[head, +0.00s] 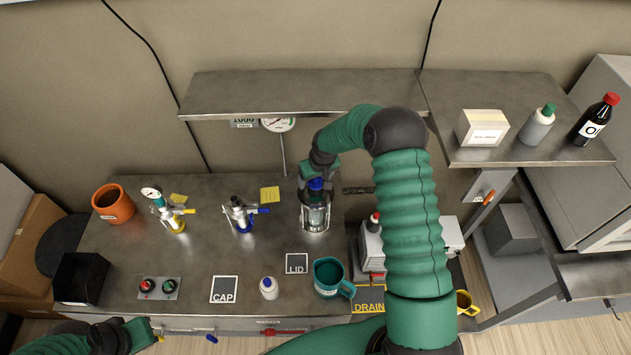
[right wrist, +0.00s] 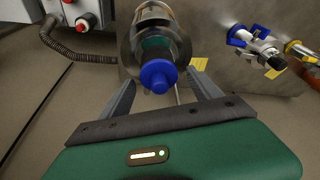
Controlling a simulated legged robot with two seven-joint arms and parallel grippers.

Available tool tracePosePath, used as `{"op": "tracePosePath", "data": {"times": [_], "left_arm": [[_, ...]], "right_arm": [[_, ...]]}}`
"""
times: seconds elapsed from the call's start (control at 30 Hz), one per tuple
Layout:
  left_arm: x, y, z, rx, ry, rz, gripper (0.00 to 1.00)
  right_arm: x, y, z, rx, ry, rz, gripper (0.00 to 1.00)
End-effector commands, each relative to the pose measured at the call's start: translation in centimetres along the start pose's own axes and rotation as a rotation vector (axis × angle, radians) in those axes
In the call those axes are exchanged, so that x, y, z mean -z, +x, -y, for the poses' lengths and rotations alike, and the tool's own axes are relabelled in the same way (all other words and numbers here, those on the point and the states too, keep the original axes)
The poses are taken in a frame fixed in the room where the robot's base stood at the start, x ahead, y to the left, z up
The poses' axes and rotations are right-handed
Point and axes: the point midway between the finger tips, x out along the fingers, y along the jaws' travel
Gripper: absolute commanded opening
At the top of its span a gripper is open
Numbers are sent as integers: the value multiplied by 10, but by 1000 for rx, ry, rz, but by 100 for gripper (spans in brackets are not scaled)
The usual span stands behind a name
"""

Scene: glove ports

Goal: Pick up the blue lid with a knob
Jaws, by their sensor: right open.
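The blue lid with a knob (head: 315,184) sits on top of a glass and metal vessel (head: 315,215) on the steel bench. In the right wrist view the blue knob (right wrist: 158,76) points toward the camera, between the two fingers. My right gripper (right wrist: 163,92) is open, with one finger on each side of the knob; contact cannot be told. In the head view my right gripper (head: 317,178) is right above the vessel and partly covers the lid. My left gripper (head: 150,333) is at the lower left, by the bench's front edge, away from the lid; its jaws are unclear.
Two valve fittings (head: 240,215) (head: 172,215) and an orange pot (head: 113,204) stand to the left. LID (head: 296,264) and CAP (head: 224,289) mats, a white bottle (head: 269,288) and a teal mug (head: 328,276) lie in front. A shelf (head: 300,92) hangs behind.

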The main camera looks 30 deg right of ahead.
Motion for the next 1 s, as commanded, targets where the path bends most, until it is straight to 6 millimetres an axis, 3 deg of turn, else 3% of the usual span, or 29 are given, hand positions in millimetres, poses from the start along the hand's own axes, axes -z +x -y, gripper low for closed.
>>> {"op": "tracePosePath", "data": {"times": [0.07,0.5,0.8,1.0], "left_arm": [[0,0,0,0,0,0,0],[0,0,0,0,0,0,0],[-1,3,0,0,0,0,0],[-4,16,0,0,0,0,0]], "right_arm": [[0,0,0,0,0,0,65],[0,0,-1,1,1,1,10],[1,-3,-2,0,2,0,9],[9,-25,-2,-1,2,-5,9]]}}
